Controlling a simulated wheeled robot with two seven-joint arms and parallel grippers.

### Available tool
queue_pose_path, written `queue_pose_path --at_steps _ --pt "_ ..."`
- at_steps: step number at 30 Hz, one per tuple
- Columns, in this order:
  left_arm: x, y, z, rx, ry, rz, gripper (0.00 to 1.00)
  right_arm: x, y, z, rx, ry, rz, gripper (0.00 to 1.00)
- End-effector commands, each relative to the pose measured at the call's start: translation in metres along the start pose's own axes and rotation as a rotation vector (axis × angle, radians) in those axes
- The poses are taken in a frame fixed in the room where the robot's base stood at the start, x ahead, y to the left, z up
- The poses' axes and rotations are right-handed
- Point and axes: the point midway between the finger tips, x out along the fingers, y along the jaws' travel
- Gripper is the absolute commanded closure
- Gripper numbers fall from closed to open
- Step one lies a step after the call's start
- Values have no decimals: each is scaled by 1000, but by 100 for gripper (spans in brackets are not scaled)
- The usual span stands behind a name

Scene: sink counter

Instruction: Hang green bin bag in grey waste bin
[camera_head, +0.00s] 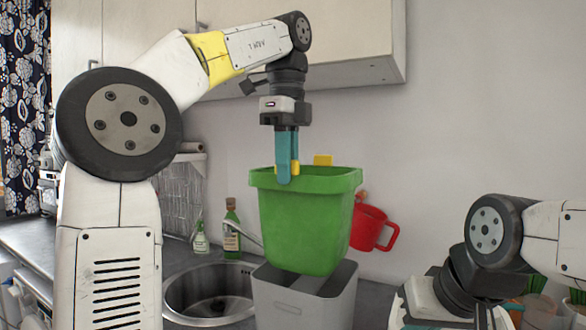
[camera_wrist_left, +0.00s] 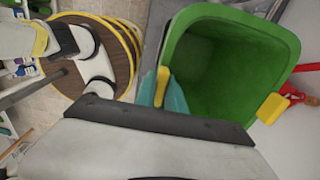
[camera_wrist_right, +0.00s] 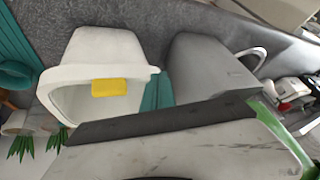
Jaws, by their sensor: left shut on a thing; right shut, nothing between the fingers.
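The green bin bag (camera_head: 305,225), a stiff open-topped liner with yellow tabs, hangs upright from my left gripper (camera_head: 287,177). The gripper points down and is shut on its rim at a yellow tab; the left wrist view shows its fingers (camera_wrist_left: 162,92) there and the empty inside of the green bag (camera_wrist_left: 225,85). The grey waste bin (camera_head: 290,305) stands directly below on the counter. The bag's base hides part of its opening; whether they touch is unclear. The right wrist view shows the grey bin (camera_wrist_right: 205,65) beside my shut, empty right gripper (camera_wrist_right: 158,92).
A white bin (camera_wrist_right: 105,55) with a yellow tab stands beside the grey bin. The sink (camera_head: 210,290) lies left, with bottles (camera_head: 232,228) behind it. A red jug (camera_head: 372,227) is behind the bag. A wall cabinet (camera_head: 350,40) is above; potted plants are at right.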

Motion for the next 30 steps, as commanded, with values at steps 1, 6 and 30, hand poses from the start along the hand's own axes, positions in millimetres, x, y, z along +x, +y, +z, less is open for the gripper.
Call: queue_pose_path --at_steps 1,6,30 --pt "0 0 0 0 0 -1 100 0 0 0 0 0 0 100" --pt "0 0 -1 1 0 -1 100 0 0 0 0 0 0 100" --pt "59 1 1 -2 0 2 100 0 0 0 0 0 0 100"
